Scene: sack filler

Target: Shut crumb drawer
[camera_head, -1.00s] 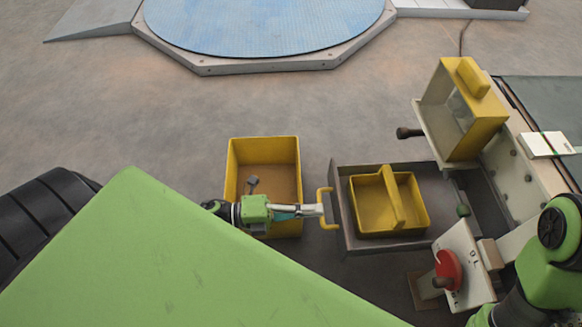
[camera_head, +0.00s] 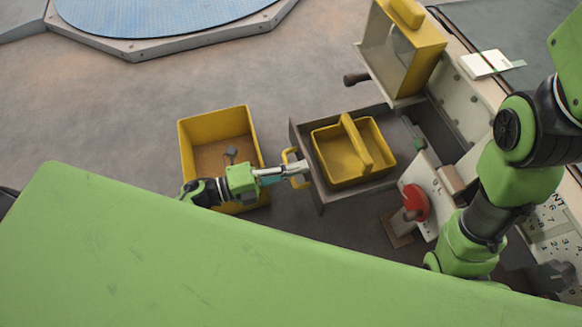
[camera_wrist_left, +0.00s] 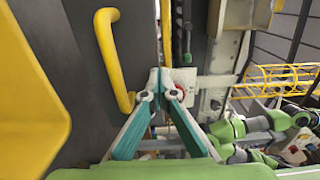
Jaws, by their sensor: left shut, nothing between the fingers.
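The crumb drawer (camera_head: 308,178) is a dark grey open-topped box, pulled out from the machine at the right in the head view. A yellow tray with a carrying bar (camera_head: 325,160) sits inside it. The drawer's front has a yellow bar handle (camera_head: 287,160), also seen in the left wrist view (camera_wrist_left: 110,62). My left gripper (camera_head: 302,168) is shut and empty at the handle. In the left wrist view its fingertips (camera_wrist_left: 158,74) meet just right of the handle; I cannot tell whether they touch it. My right gripper is not in view; its green arm is at right.
A yellow bin (camera_head: 212,128) stands on the floor left of the drawer, under my left arm. A red knob (camera_head: 415,203) is on a panel at the drawer's right. A yellow-framed box (camera_head: 425,60) and dark lever (camera_head: 355,79) are behind it. Floor behind the bin is clear.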

